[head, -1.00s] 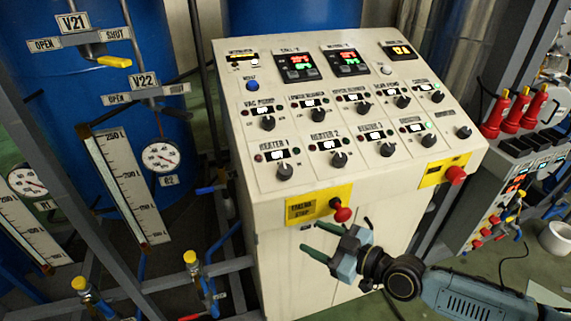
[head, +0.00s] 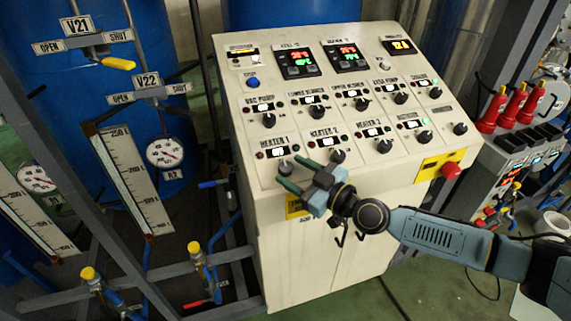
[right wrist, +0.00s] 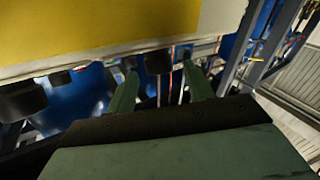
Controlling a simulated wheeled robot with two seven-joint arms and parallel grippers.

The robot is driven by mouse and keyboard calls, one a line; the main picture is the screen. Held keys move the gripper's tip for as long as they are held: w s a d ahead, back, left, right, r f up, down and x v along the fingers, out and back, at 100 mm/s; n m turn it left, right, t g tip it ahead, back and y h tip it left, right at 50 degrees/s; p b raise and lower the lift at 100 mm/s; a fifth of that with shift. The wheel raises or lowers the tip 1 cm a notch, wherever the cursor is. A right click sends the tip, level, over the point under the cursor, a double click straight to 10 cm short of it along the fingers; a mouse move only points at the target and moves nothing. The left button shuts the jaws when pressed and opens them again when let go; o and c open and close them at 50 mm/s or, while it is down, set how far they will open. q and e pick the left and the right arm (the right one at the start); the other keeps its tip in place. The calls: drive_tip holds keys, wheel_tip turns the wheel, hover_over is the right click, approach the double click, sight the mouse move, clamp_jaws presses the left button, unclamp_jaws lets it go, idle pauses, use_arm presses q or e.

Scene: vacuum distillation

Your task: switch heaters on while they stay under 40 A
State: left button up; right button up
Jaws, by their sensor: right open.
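The sloped control panel (head: 232,90) fills the middle of the head view. Its lower row has the HEATER 1 knob (head: 284,167), HEATER 2 knob (head: 337,156) and HEATER 3 knob (head: 383,147), each under a small display. A yellow-lit readout (head: 400,46) sits at the top right; its digits are too small to read surely. My right gripper (head: 281,171) is open, its green fingertips near the HEATER 1 knob; I cannot tell whether they touch it. In the right wrist view, a dark knob (right wrist: 158,62) shows between the fingertips (right wrist: 161,84). My left gripper is out of view.
Other knobs (head: 268,120) fill the row above. A red stop button (head: 450,169) on yellow sticks out at the lower right; another yellow plate (head: 296,206) is partly behind my gripper.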

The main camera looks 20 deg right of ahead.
sight(289, 169)
drive_tip(key=shift+x, duration=1.55)
drive_tip(key=c, duration=1)
